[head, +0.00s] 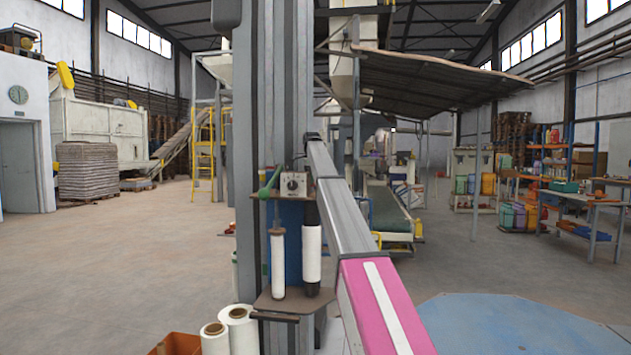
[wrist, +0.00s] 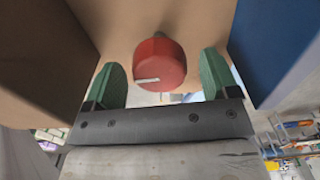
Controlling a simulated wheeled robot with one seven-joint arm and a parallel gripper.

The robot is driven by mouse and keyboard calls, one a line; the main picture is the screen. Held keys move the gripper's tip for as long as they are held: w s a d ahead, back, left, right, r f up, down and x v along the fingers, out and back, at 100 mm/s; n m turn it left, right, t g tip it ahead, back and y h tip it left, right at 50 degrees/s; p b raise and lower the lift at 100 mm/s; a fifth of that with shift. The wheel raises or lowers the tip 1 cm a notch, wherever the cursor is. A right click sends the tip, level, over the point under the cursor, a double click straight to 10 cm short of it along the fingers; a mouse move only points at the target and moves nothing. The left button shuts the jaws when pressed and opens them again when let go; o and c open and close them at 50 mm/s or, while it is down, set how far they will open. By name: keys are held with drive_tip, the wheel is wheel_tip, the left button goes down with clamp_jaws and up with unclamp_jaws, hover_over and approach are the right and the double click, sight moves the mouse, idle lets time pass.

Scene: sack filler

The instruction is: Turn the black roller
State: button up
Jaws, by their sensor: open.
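In the wrist view my gripper (wrist: 161,75) is open, with one green finger on each side of a red round knob (wrist: 160,63). A pale pointer mark shows on the lower left of the knob's face. A gap shows on both sides, so the fingers do not appear to touch it. In the head view my arm reaches forward to the grey column, and I cannot make out my gripper. No black roller shows in the wrist view. In the head view a dark cylinder (head: 312,212) stands above a white roll, and I cannot tell whether it is the black roller.
In the wrist view a tan panel (wrist: 190,15) lies behind the knob, with a blue block (wrist: 272,50) at right and a brown block (wrist: 40,55) at left. In the head view a dial box (head: 294,184) and two white rolls (head: 278,262) are on the column. Open floor lies left.

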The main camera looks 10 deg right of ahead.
drive_tip(key=shift+f, duration=0.15)
drive_tip(key=shift+a, duration=0.1)
drive_tip(key=c, duration=0.9)
